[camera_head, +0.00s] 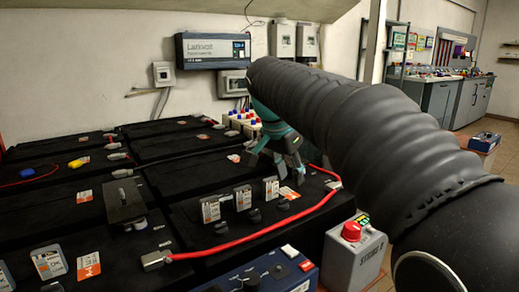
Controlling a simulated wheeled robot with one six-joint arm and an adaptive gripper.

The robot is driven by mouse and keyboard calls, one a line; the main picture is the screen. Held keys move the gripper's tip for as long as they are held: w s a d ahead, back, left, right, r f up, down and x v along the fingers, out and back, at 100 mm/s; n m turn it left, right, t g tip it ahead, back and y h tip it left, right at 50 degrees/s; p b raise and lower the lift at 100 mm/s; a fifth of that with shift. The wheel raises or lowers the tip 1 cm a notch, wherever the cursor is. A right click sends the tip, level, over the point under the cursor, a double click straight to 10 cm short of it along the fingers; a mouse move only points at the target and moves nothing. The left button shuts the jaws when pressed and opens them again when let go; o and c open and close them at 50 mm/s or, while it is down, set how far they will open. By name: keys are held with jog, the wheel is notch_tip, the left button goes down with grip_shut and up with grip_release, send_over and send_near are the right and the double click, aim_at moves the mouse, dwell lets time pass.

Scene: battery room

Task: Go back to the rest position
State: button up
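My arm (355,125), in a black ribbed sleeve, reaches from the lower right corner up to the middle of the head view. My gripper (275,163), dark with teal parts, hangs from its far end above the black battery tops (205,185). Its fingers point down and look spread apart, with nothing visible between them. The sleeve hides part of the wrist. Whether the fingertips touch anything below cannot be told.
A red cable (265,232) curves across the front batteries beside upright labelled blocks (243,198). A grey box with a red knob (353,248) and a blue instrument (262,275) stand in front. A Larkvolt unit (212,51) hangs on the wall.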

jog(key=s+d+f+n+t+y, duration=0.1)
jog(key=s+d+f+n, duration=0.2)
jog(key=s+f, duration=0.2)
jog(key=s+d+f+n+y, duration=0.1)
jog(key=s+f, duration=0.5)
jog(key=s, duration=0.6)
jog(key=s+d+f+n+t, duration=0.1)
jog(key=s+d+f+n, duration=0.3)
jog(key=s, duration=0.4)
jog(key=shift+s+d+f+n+t+y, duration=0.2)
jog(key=shift+d+f+n+t+y, duration=0.15)
jog(key=shift+f, duration=0.4)
jog(key=shift+a, duration=0.1)
